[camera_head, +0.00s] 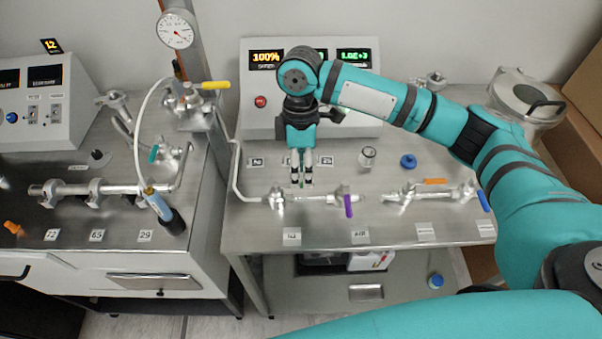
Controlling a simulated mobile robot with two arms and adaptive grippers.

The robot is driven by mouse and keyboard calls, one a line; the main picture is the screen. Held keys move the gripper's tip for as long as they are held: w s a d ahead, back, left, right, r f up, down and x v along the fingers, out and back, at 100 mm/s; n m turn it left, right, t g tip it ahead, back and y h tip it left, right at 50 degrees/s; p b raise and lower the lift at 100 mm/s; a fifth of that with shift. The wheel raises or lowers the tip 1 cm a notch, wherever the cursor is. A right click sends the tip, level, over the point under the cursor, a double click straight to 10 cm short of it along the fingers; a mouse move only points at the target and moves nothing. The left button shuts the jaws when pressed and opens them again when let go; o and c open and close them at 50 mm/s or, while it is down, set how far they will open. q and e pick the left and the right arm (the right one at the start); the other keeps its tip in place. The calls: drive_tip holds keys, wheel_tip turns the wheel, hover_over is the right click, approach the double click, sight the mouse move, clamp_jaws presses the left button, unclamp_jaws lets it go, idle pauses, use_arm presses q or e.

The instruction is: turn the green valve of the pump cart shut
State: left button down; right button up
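The pump cart (375,232) is the steel-topped cart on the right. My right gripper (301,182) points down over its front left part, just above and behind a metal pipe fitting (277,198). Its two fingers stand a small gap apart. Whether they hold anything is too small to tell. I cannot make out a green valve handle on this cart; it may be hidden at the fingers. A teal-green handle (154,153) shows on a valve of the left bench. My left gripper is out of view.
Purple (348,206), orange (435,181) and blue (483,201) handles sit along the cart's pipes. A glass jar (367,156) and a blue cap (408,161) stand behind. A display box (258,90) backs the cart. A yellow handle (215,85) is at the upper left.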

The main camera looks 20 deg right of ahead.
drive_tip(key=shift+s+f, duration=0.2)
drive_tip(key=shift+f, duration=0.95)
clamp_jaws()
